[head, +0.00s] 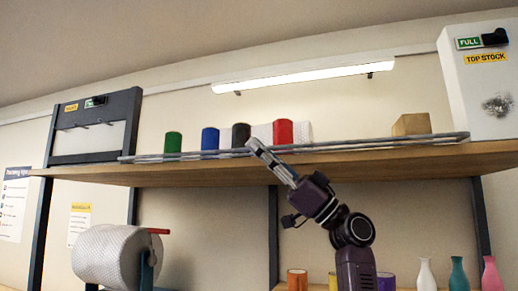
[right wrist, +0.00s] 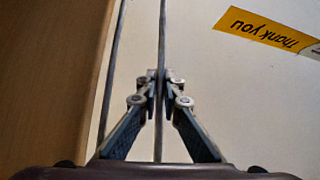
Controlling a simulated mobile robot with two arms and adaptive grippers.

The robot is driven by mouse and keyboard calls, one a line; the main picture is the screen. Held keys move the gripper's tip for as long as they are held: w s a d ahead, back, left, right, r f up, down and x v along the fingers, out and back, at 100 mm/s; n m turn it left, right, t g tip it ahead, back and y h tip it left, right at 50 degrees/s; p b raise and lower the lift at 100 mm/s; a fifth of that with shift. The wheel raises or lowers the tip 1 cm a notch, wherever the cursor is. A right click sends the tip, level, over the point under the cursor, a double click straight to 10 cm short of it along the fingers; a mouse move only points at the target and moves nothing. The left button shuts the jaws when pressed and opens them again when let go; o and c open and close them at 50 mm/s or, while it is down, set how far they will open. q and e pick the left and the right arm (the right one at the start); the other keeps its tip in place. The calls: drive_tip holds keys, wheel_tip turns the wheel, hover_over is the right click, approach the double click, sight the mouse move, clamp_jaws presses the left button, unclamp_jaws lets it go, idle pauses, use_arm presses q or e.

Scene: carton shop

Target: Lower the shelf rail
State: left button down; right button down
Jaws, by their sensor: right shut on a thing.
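The shelf rail (head: 375,143) is a thin grey metal rail along the front edge of the high wooden shelf (head: 210,174). My right gripper (head: 256,147) reaches up from below, in front of the shelf edge, with its fingers at the rail left of its middle. In the right wrist view my right gripper (right wrist: 160,84) is shut on a thin grey bar of the rail (right wrist: 162,38), which runs between the fingertips. A second bar runs beside it on the left. My left gripper is not in view.
Green (head: 173,142), blue (head: 210,138), dark (head: 241,135) and red (head: 283,131) cylinders and a cardboard block (head: 411,124) stand behind the rail. A white box (head: 482,85) is at right. Below are a large white roll (head: 105,255) and several vases (head: 458,275).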

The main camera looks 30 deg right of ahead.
drive_tip(key=shift+n+g, duration=0.3)
drive_tip(key=shift+n, duration=0.1)
drive_tip(key=c, duration=2.1)
unclamp_jaws()
drive_tip(key=v, duration=1.2)
drive_tip(key=shift+f, duration=0.15)
drive_tip(key=shift+w, duration=0.1)
